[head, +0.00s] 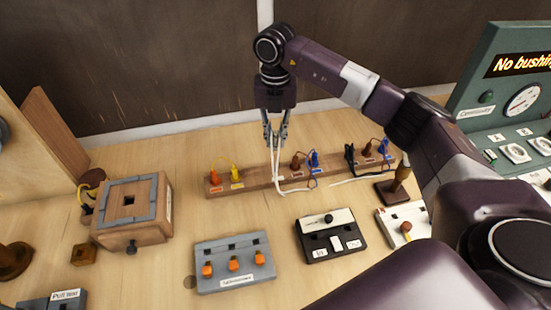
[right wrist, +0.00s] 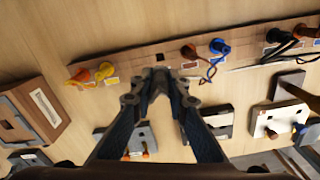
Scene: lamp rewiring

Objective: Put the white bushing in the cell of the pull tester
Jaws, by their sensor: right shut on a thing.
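My right gripper (head: 276,142) is above the wooden rack, pointing down, its fingers closed together. A thin white cord (head: 277,167) hangs from between its fingertips and bends onto the table in front of the rack. I cannot make out the white bushing as a separate part; what is between the tips is too small to see. The right wrist view shows the closed fingertips (right wrist: 160,77) over the rack. The pull tester (head: 66,297), a grey box with a "Pull test" label, is cut off at the lower left. My left gripper is not in view.
The wooden rack (head: 258,182) carries coloured plugs and leads. A wooden block with a grey top plate (head: 150,190) stands at left. A grey panel with orange knobs (head: 212,252) and a black box (head: 322,255) lie in front. A green tester (head: 500,95) at right reads "No bushing".

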